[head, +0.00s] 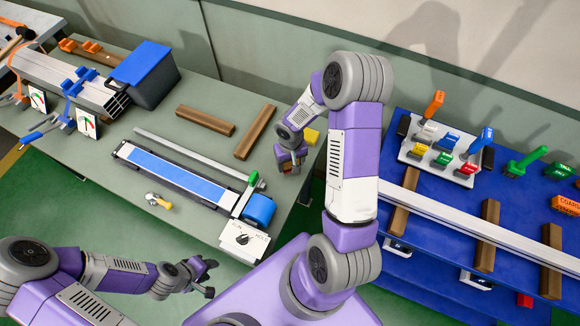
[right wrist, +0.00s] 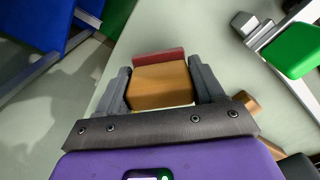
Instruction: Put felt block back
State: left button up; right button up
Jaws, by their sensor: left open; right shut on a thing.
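The felt block, a wooden block (right wrist: 160,86) with a red felt strip (right wrist: 158,56) along its far side, sits between the fingers of my right gripper (right wrist: 162,92) in the right wrist view. In the head view my right gripper (head: 291,165) is shut on it, low over the right end of the grey-green table; the block is mostly hidden there. Whether it touches the table I cannot tell. A yellow patch or pad (head: 311,136) lies just behind the right gripper. My left gripper (head: 203,272) is open and empty at the table's front side.
A long fixture with a blue strip (head: 175,175), green handle (head: 253,178) and dial box (head: 243,241) lies left of the right gripper. Two wooden bars (head: 205,121) (head: 255,132) lie behind. A blue table (head: 440,215) is at right.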

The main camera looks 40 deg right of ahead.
aim_at(290, 167)
notch_tip(290, 167, down, 3)
jog(key=shift+f+b, duration=0.2)
jog(key=shift+b, duration=0.1)
jog(key=shift+f, duration=0.25)
jog(key=o, duration=1)
jog(key=shift+r, duration=0.15)
